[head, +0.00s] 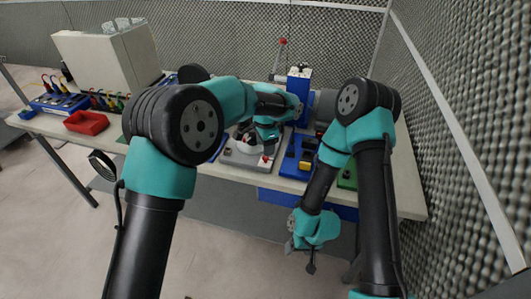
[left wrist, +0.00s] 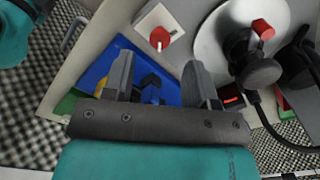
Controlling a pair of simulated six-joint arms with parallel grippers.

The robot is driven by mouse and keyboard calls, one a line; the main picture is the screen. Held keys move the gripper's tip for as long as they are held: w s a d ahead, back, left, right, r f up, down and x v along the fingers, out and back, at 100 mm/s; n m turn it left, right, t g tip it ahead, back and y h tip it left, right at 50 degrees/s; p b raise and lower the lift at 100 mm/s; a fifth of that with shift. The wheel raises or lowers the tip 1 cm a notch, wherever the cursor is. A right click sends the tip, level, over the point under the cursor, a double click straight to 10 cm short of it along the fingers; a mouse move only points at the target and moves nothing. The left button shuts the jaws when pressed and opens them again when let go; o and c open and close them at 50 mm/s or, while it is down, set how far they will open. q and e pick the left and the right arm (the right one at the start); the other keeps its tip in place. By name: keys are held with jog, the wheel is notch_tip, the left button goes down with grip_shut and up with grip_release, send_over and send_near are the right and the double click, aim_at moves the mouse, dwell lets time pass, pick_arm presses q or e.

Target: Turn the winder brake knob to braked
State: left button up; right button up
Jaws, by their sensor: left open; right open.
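In the left wrist view a red knob (left wrist: 160,38) with a white mark sits on a square white plate on a light panel. It looks like the brake knob. A small red spot (head: 266,158), probably the same knob, shows on the grey winder base (head: 236,161) in the head view. My left gripper (left wrist: 158,72) is open and empty, with the knob beyond its fingertips and apart from them. In the head view, my left gripper (head: 267,135) is over the winder base and partly hides it. My right gripper (head: 309,258) is open, low in front of the table.
A pale disc (left wrist: 213,42) with a red-topped crank and black parts stands right of the knob in the left wrist view. A blue fixture (head: 296,158) is beside the winder. A red tray (head: 87,122) lies far left. Foam walls stand behind and right.

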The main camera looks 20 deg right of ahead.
pick_arm(q)
notch_tip(320, 180, up, 12)
dwell(0.4)
jog(key=shift+r, duration=0.1)
